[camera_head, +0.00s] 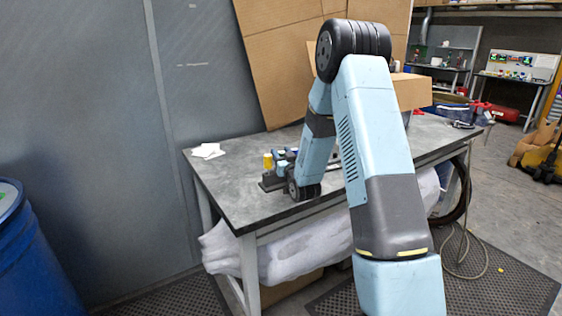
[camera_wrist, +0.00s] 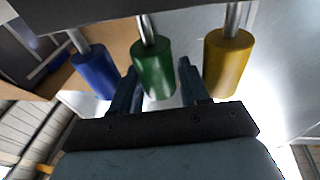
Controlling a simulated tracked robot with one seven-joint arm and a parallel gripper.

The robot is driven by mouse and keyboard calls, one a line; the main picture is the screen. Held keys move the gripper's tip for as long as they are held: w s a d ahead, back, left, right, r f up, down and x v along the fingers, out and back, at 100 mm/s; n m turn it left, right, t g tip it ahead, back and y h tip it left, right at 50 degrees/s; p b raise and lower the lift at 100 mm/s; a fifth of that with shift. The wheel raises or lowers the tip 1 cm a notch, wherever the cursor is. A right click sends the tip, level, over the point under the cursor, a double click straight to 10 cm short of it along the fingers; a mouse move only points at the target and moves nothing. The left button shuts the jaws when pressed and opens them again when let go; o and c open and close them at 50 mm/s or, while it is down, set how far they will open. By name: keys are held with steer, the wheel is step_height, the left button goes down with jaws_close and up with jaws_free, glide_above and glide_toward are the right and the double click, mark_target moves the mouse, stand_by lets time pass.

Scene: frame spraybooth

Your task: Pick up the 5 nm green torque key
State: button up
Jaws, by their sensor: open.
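The green torque key (camera_wrist: 153,70) shows in the wrist view with a green cylindrical handle and a metal shaft. My gripper (camera_wrist: 158,67) is open, with one finger on each side of the green handle. Neither finger clearly touches it. A blue-handled key (camera_wrist: 94,72) is to its left and a yellow-handled key (camera_wrist: 228,62) to its right. In the head view the yellow key (camera_head: 267,161) stands in a dark holder (camera_head: 271,182) on the workbench. The green key is hidden there behind my arm and the other parts. Size markings cannot be read.
The grey workbench (camera_head: 235,190) has bare room at its left front. White papers (camera_head: 208,150) lie at its back left corner. Cardboard (camera_head: 275,60) leans behind the bench, and a cardboard box (camera_head: 411,91) is at the back right. A blue barrel (camera_head: 35,265) stands at far left.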

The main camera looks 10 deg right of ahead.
steer(key=shift+c, duration=0.4)
steer(key=c, duration=0.7)
steer(key=shift+o, duration=0.2)
